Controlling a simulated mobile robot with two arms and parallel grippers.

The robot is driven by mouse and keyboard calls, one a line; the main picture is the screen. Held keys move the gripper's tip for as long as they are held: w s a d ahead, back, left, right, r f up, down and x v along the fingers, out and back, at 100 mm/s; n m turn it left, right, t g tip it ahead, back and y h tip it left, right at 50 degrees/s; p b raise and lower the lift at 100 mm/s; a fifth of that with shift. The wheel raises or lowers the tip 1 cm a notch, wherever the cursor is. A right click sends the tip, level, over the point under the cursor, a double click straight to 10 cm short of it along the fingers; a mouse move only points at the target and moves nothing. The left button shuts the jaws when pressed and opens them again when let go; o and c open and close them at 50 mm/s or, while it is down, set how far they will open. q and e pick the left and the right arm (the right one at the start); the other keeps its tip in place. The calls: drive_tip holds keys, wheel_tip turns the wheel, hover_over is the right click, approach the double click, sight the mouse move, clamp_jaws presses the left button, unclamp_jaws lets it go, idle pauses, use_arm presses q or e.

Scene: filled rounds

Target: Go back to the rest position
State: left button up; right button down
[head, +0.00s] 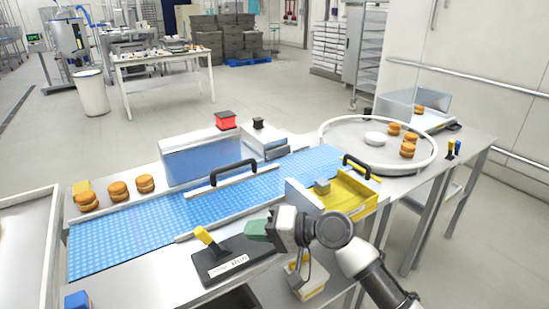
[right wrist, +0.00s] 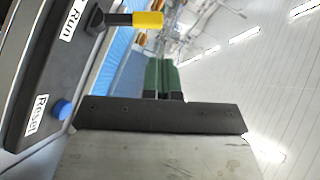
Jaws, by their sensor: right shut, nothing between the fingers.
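My right gripper (head: 258,230) is over the front edge of the machine table in the head view, just right of a black control box (head: 222,262) with a yellow lever (head: 205,236). Its green fingers (right wrist: 162,76) are closed together and empty in the right wrist view. That view also shows the box with its "Run" and "Reset" labels, the yellow lever (right wrist: 147,20) and a blue button (right wrist: 62,110) to the left of the fingers. I cannot tell whether the gripper touches the box. My left gripper is not in view.
A blue conveyor belt (head: 190,210) runs across the table toward a round turntable (head: 340,133) carrying several filled rounds. More rounds (head: 118,191) sit at the belt's left. A yellow tray (head: 345,199) stands close behind my right wrist. Open floor lies behind the table.

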drive_tip(key=s+d+f+n+t+h, duration=0.2)
drive_tip(key=s+d+f+h, duration=0.5)
drive_tip(key=s+d+f, duration=0.7)
drive_tip(key=s+d+f+g+h, duration=0.1)
drive_tip(key=s+d+f+h, duration=0.25)
drive_tip(key=s+d, duration=0.4)
drive_tip(key=s+d+f+g+h, duration=0.1)
drive_tip(key=s+d+f+h, duration=0.1)
drive_tip(key=s+d+h, duration=0.35)
wheel_tip(320, 180, down, 23)
drive_tip(key=s+y, duration=0.1)
drive_tip(key=s, duration=0.1)
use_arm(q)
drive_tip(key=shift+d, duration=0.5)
use_arm(e)
drive_tip(key=s+d+f+g, duration=0.2)
drive_tip(key=s+d+f, duration=0.1)
drive_tip(key=s+f, duration=1.4)
drive_tip(key=shift+f, duration=0.95)
